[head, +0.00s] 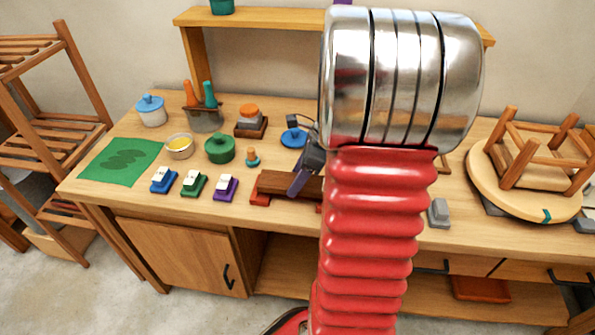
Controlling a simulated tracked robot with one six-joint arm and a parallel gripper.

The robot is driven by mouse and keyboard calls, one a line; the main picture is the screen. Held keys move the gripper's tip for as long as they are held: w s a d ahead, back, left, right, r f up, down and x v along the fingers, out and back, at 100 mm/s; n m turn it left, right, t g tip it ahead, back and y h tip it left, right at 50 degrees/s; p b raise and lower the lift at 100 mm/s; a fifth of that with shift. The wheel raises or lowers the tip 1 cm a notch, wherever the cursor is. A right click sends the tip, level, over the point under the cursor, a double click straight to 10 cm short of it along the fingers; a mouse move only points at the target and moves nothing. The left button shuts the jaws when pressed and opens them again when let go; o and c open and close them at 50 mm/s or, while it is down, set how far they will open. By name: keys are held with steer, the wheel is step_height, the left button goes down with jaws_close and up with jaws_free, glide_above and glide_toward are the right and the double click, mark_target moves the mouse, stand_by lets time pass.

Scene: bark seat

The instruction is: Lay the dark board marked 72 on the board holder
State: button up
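A dark brown board (279,182) lies roughly level at the middle of the bench, near the front edge. No number is readable on it. Red-orange supports (260,198) show at its left end and below its right part; they look like the board holder. I cannot tell whether the board rests on them or is just above. My gripper (301,181) is at the right part of the board, with one purple-grey finger visible across it. The other finger is hidden, and my arm covers the board's right end, so its grip cannot be judged.
Blue, green and purple blocks (225,187) stand in a row to the left. Behind are a green pot (220,149), a yellow-filled bowl (179,146) and a blue lid (294,138). A grey block (438,213) and an upturned stool (524,182) are to the right.

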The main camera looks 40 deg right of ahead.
steer(key=shift+f, duration=1.2)
steer(key=shift+f, duration=0.15)
stand_by(0.3)
steer(key=o, duration=1.2)
steer(key=shift+o, duration=0.6)
steer(key=shift+o, duration=1.3)
steer(key=shift+s+r, duration=0.1)
steer(key=shift+r, duration=3.35)
